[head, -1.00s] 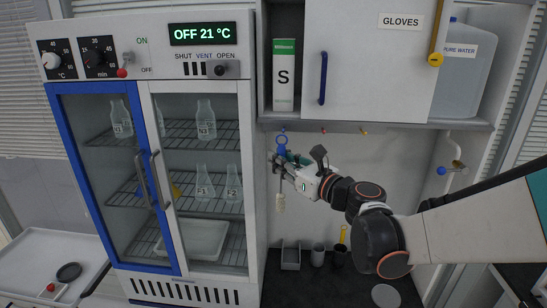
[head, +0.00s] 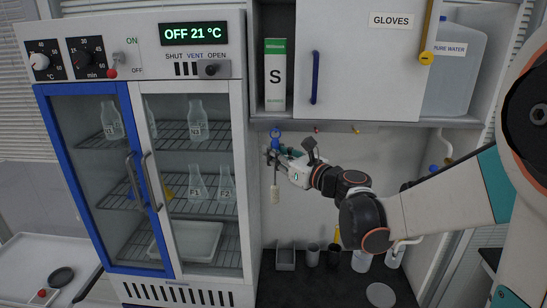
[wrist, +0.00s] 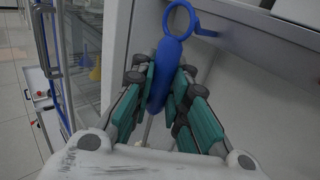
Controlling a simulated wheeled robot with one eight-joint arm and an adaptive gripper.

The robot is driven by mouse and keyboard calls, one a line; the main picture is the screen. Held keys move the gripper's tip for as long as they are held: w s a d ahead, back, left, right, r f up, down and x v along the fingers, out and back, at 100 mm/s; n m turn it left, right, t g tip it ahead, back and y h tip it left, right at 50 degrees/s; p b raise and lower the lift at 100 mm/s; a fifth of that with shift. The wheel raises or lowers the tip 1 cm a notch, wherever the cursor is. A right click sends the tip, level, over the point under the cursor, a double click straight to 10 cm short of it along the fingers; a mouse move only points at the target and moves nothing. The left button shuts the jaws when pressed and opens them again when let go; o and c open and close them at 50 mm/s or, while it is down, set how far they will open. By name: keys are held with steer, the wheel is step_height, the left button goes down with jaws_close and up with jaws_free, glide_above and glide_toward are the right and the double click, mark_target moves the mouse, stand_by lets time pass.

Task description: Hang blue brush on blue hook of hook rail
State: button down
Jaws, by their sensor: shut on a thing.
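The blue brush hangs upright in my gripper (head: 286,161), with its blue ring (head: 275,133) at the top and its pale bristle end (head: 274,200) below. In the wrist view, the green fingers (wrist: 165,100) are shut on the blue handle (wrist: 164,70), and the ring stands above them. The hook rail (head: 335,127) runs under the wall cabinet, with a red hook (head: 317,129) and a yellow hook (head: 356,130). The ring is in front of or close under the rail's left end.
The incubator cabinet (head: 243,170) stands close on the left of my gripper. The wall cabinet (head: 360,60) is just above. Dark cups (head: 312,255), a grey box (head: 286,259) and white bottles (head: 362,260) stand on the counter below.

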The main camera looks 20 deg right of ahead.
steer(key=shift+w+d+f+b, duration=0.2)
steer(key=shift+w+d+b, duration=0.05)
steer(key=shift+w, duration=0.55)
steer(key=shift+w+d+f+b, duration=0.25)
steer(key=shift+w, duration=0.5)
steer(key=shift+w+d+f+b, duration=0.2)
steer(key=shift+w+d+b, duration=0.05)
steer(key=shift+w, duration=0.55)
steer(key=c, duration=1.5)
jaws_free()
